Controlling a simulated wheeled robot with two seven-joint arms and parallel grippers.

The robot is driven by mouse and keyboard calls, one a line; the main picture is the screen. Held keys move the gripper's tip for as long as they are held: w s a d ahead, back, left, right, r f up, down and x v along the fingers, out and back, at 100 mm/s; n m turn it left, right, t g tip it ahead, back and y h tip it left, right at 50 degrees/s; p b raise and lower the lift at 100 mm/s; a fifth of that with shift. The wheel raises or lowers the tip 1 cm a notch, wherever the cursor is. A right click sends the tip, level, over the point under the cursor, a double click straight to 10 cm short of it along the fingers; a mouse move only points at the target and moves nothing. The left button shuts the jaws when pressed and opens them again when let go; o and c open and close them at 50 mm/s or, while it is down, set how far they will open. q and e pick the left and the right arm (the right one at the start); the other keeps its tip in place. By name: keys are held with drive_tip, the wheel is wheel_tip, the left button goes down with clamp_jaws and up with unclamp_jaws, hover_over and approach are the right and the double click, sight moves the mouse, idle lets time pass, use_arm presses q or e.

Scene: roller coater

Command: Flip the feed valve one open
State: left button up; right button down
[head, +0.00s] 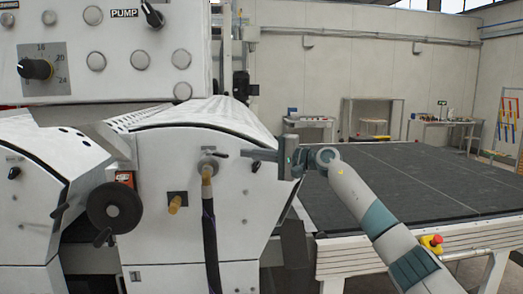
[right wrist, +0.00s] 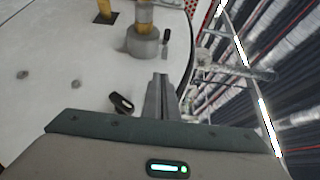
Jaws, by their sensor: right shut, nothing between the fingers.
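The feed valve (head: 207,166) is a round grey fitting on the white machine panel, with a yellow nozzle and dark hose hanging below it. Its small black lever (head: 220,154) points to the right. In the right wrist view the valve body (right wrist: 143,43) and lever (right wrist: 167,36) show beyond the fingertips. My right gripper (head: 246,154) is shut and empty, to the right of the lever and seemingly a little apart from it. Its fingers (right wrist: 160,80) lie together in the right wrist view. My left gripper is out of view.
A black knob (head: 254,167) sits just below my right gripper. A black handwheel (head: 114,207) and a second yellow nozzle (head: 174,203) are to the left. A control panel (head: 105,50) is above. A dark conveyor table (head: 400,185) extends to the right, with a red emergency button (head: 436,239).

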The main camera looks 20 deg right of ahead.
sight(221, 155)
drive_tip(key=shift+s+a+p, duration=0.15)
drive_tip(key=shift+a+p, duration=1.6)
drive_tip(key=shift+a, duration=0.75)
drive_tip(key=shift+f, duration=0.1)
